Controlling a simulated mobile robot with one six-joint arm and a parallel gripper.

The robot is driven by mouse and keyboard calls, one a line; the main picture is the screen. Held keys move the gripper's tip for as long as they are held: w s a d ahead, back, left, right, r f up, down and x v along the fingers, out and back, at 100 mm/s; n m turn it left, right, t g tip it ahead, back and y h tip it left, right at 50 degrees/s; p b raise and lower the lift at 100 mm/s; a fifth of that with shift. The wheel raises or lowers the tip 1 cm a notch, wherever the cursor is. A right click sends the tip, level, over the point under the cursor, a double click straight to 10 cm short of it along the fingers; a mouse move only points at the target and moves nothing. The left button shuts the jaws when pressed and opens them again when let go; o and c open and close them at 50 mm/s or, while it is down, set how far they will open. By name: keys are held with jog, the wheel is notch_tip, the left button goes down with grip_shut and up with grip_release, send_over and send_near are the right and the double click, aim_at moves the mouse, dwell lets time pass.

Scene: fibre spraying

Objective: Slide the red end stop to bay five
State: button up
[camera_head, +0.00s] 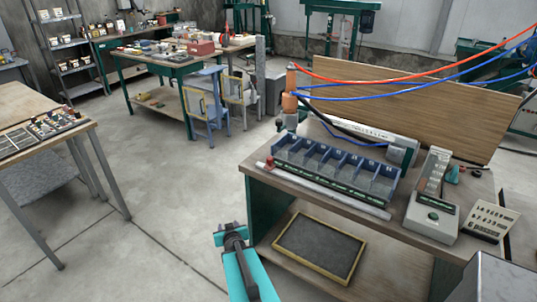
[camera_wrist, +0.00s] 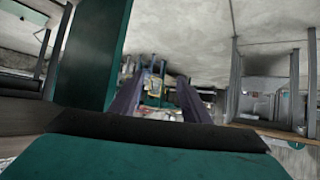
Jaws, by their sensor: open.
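A small red end stop (camera_head: 270,162) sits at the left end of a pale metal rail (camera_head: 330,194) on the bench. The rail runs along the front of a row of blue bays (camera_head: 335,166) with a green strip below them. Small marks on the bays are too small to read, so I cannot tell bay five by its label. My gripper (camera_head: 228,232) is left of the bench, in front of its left end and apart from the end stop. In the wrist view my gripper (camera_wrist: 160,85) is open, with nothing visibly held between its fingers.
The bench (camera_head: 390,222) carries a grey device (camera_head: 430,215) and a numbered panel (camera_head: 490,220) at right. A dark framed tray (camera_head: 320,247) lies on its lower shelf. Another table (camera_head: 40,115) stands left. Free floor (camera_head: 150,190) lies between.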

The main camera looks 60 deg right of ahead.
jog(key=s+d+r+t+h+p, duration=0.1)
jog(key=s+d+r+t+h, duration=0.25)
jog(key=d+r, duration=0.8)
jog(key=m+h+p, duration=0.1)
jog(key=h, duration=0.1)
send_near(270, 163)
jog(key=d, duration=0.2)
jog(key=shift+w+a+r+t, duration=0.2)
jog(key=shift+w+t, duration=0.05)
jog(key=shift+w, duration=0.15)
jog(key=shift+w+d+f+b, duration=0.2)
jog(key=shift+w+b, duration=0.05)
jog(key=shift+b, duration=0.45)
jog(key=shift+w+d+b, duration=0.25)
jog(key=shift+b, duration=0.6)
jog(key=b+x, duration=0.2)
jog(key=b, duration=0.4)
jog(key=shift+w+d+b, duration=0.2)
jog(key=shift+w+b, duration=0.05)
jog(key=shift+b, duration=0.1)
jog(key=shift+w+d+b, duration=0.25)
jog(key=shift+b, duration=0.6)
jog(key=shift+w+d+b, duration=0.2)
jog(key=shift+d+b, duration=0.05)
jog(key=shift+b, duration=0.6)
